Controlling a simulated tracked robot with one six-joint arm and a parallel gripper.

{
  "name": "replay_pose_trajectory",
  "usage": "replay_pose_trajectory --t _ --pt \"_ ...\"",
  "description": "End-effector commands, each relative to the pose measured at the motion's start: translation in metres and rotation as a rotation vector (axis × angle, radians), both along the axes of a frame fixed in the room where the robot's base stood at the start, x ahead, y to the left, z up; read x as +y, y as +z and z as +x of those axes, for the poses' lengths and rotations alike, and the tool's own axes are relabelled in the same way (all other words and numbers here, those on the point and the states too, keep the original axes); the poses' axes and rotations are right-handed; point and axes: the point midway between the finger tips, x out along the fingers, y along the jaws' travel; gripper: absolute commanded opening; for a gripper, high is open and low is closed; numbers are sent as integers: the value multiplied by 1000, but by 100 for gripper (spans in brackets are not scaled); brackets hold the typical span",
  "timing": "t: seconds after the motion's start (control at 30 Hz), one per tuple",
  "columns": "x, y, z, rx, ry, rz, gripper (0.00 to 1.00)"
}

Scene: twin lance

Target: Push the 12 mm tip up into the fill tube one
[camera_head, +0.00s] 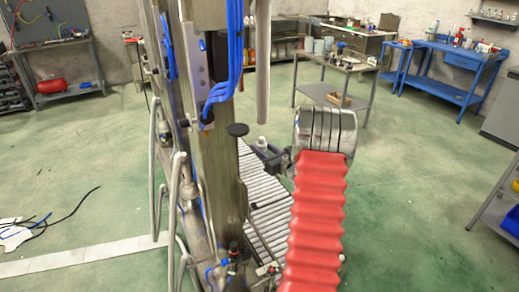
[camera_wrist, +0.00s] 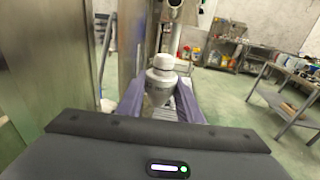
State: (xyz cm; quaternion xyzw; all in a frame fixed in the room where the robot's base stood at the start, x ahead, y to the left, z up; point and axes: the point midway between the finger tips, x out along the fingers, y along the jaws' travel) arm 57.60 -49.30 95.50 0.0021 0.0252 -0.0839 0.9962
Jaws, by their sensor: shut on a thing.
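The 12 mm tip, as I take it, is a grey piece with a pale rounded top (camera_wrist: 161,77), upright in the wrist view. In the head view my gripper (camera_head: 269,152) is beside the steel column, and the pale top of the tip (camera_head: 262,143) just shows. A pale vertical tube (camera_head: 263,60) hangs above it; its lower end also shows at the top of the wrist view (camera_wrist: 175,12). The tip appears below and apart from this end. I cannot read a number on the tube.
The steel column (camera_head: 220,130) with blue hoses (camera_head: 235,50) stands close left of my gripper. A black disc (camera_head: 238,129) sticks out beside it. A roller conveyor (camera_head: 268,215) runs below. A steel table (camera_head: 340,75) and blue bench (camera_head: 445,60) stand farther back.

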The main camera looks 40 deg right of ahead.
Motion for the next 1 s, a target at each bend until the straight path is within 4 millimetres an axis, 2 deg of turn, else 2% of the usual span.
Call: replay_pose_trajectory --t 0.37,1.0 --pt "-1 0 -2 0 120 -2 4" --pt "4 46 2 0 126 -1 4"
